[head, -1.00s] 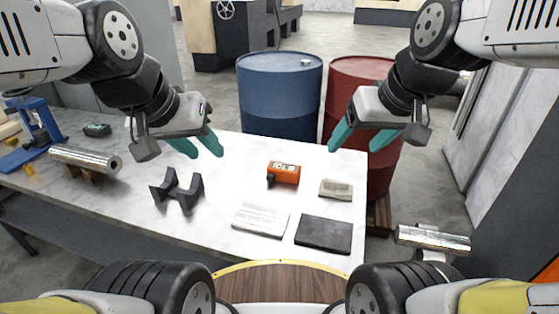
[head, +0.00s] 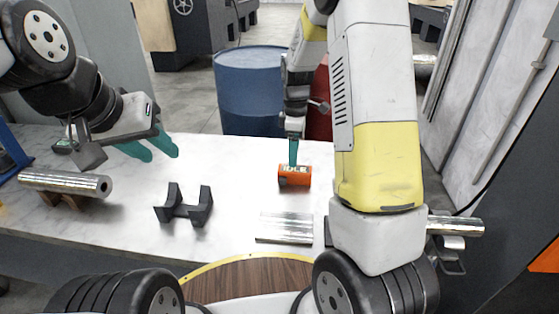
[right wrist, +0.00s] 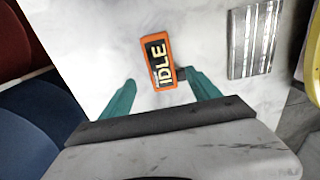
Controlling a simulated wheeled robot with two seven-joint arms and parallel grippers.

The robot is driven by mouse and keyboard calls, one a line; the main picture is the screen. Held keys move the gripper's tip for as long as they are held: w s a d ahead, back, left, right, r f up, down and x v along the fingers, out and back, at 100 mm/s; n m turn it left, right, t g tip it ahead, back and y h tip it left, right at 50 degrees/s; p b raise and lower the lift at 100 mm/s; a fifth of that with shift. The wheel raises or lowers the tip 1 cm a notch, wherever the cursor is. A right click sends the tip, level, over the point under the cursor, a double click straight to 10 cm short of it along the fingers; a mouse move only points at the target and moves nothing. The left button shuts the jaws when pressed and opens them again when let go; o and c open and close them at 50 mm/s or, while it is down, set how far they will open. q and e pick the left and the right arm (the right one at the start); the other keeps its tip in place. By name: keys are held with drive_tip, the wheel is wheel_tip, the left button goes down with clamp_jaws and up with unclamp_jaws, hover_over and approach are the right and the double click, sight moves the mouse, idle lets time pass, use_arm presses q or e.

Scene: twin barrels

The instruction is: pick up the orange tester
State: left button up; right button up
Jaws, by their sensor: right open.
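The orange tester (head: 294,178) lies on the white table in the head view, with a dark display reading IDLE. It also shows in the right wrist view (right wrist: 160,61), beyond and between the two fingertips. My right gripper (head: 294,150) is above the tester in the head view, its teal fingers pointing down.
A black V-shaped stand (head: 184,206) and a metal cylinder (head: 65,183) on a wooden rest are on the left of the table. A shiny plate (head: 285,228) lies in front of the tester. A blue barrel (head: 250,88) stands behind the table.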

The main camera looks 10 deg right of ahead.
sight(295, 170)
drive_tip(key=f, duration=0.7)
drive_tip(key=shift+s+d+f, duration=0.15)
drive_tip(key=shift+d+f, duration=0.1)
drive_tip(key=shift+f, duration=0.15)
clamp_jaws()
